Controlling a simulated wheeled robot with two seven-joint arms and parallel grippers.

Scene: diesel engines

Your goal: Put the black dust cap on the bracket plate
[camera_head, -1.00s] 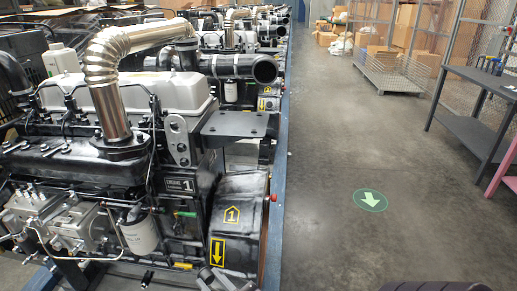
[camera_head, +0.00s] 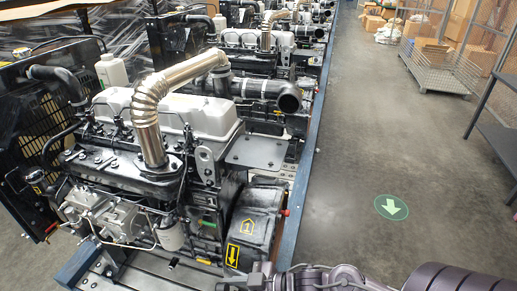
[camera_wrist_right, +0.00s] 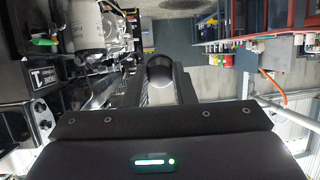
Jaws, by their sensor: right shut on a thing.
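The bracket plate (camera_head: 258,152) is a flat dark plate with small holes, sticking out at the right side of engine 1; its top looks bare. My right arm comes in at the bottom right of the head view, with the right gripper (camera_head: 250,279) low in front of the engine, below the plate. In the right wrist view the right gripper (camera_wrist_right: 160,82) is shut on a dark rounded thing, the black dust cap (camera_wrist_right: 159,70). The cap cannot be made out in the head view. My left gripper is not in view.
Engine 1 (camera_head: 160,135) has a silver bent pipe (camera_head: 149,125) left of the plate and a black open-ended pipe (camera_head: 288,101) behind it. A blue rail (camera_head: 306,165) runs along the right.

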